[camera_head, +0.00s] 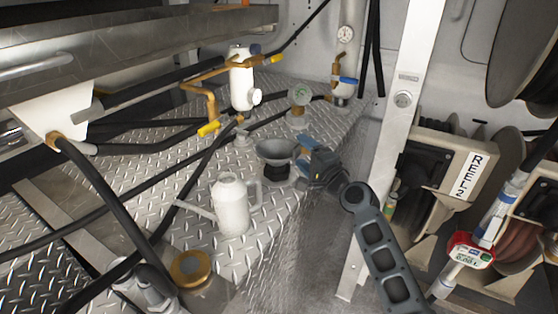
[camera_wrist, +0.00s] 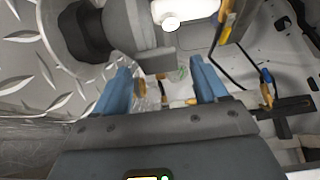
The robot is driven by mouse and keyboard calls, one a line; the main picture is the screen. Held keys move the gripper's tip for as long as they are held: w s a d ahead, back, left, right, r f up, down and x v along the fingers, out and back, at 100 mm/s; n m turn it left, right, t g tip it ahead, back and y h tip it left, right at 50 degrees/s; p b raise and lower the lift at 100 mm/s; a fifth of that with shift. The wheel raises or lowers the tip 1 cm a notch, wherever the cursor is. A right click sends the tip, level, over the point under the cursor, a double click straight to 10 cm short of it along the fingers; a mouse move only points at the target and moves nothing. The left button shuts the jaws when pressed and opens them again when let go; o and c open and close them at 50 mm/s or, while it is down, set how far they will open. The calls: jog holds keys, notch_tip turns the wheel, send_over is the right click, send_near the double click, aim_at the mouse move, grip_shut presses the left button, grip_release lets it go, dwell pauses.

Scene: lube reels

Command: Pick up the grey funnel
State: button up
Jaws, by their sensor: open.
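The grey funnel (camera_head: 276,151) stands upright, wide mouth up, on the diamond-plate deck in the head view, with a black lower part under its bowl. In the wrist view the grey funnel (camera_wrist: 125,24) shows large and sideways at the upper left, beyond the fingertips. My gripper (camera_head: 306,154) is just to the right of the funnel. In the wrist view my gripper (camera_wrist: 161,80) has its two blue fingers spread with no object held between them. Whether a finger touches the funnel I cannot tell.
A white jug (camera_head: 232,207) with a long spout stands in front of the funnel. Gauge fittings (camera_head: 300,96) and a white cylinder (camera_head: 243,80) with brass pipes stand behind. Black hoses cross the deck at left. A white post (camera_head: 388,130) and reels stand at right.

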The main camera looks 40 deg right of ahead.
jog(key=shift+c, duration=0.3)
jog(key=c, duration=1.1)
